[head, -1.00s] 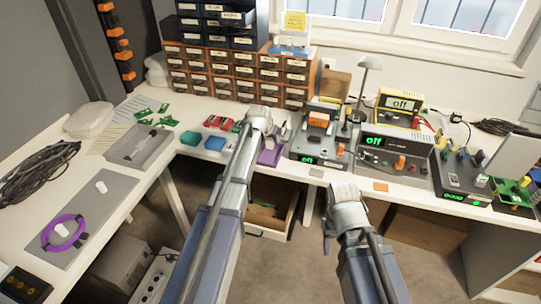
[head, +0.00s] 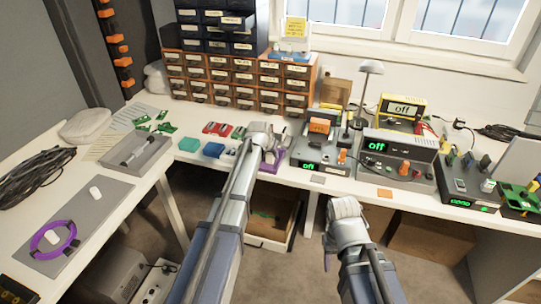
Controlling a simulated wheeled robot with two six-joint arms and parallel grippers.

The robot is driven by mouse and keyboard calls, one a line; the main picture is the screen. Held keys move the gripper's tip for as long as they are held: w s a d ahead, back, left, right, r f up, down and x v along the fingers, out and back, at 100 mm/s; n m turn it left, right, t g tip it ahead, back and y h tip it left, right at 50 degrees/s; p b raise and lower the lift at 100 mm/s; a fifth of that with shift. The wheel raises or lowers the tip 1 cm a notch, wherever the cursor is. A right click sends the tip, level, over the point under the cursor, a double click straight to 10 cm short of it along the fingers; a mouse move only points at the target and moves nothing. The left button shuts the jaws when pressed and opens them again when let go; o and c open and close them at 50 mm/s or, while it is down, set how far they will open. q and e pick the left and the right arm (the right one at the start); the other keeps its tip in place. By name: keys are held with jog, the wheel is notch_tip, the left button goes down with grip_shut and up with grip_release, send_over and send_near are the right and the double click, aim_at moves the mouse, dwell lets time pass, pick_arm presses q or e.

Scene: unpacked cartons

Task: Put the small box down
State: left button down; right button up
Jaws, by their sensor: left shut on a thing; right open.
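My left gripper (head: 268,140) is over the back workbench, just left of the black device with the green display. It is shut on the small box, which is mostly hidden behind the gripper and wrist. A purple open bin (head: 273,161) shows right below the gripper at the bench's front edge. I cannot tell whether the held box touches the bench or the bin. My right gripper (head: 328,250) is open, low in front of the bench edge, with nothing seen in it.
A teal bin (head: 189,144) and a blue bin (head: 213,150) stand left of the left gripper. Red parts (head: 216,129) lie behind them. The device with the green display (head: 312,160) stands close on the right. An open drawer (head: 270,222) is below. The bench front right of that device holds flat pads.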

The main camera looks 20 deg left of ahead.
pick_arm(q)
jog(key=c, duration=0.8)
grip_release()
jog(key=shift+f, duration=0.1)
jog(key=shift+r+p, duration=0.35)
jog(key=p+v, duration=1)
jog(key=v, duration=0.2)
jog(key=s+d+f+m+g, duration=0.1)
jog(key=s+d, duration=0.4)
jog(key=s, duration=0.5)
jog(key=s+d+f+m+g+y, duration=0.1)
jog(key=s+d+g, duration=0.2)
jog(key=s+d, duration=0.3)
jog(key=s+d+f+m+g, duration=0.1)
jog(key=s+d+g, duration=0.2)
jog(key=s, duration=1.1)
jog(key=shift+s+d+f+y, duration=0.1)
jog(key=shift+d+f+y, duration=0.05)
jog(key=shift+d, duration=0.6)
jog(key=shift+d+f+y, duration=0.15)
jog(key=shift+d+f, duration=0.05)
jog(key=shift+d, duration=0.55)
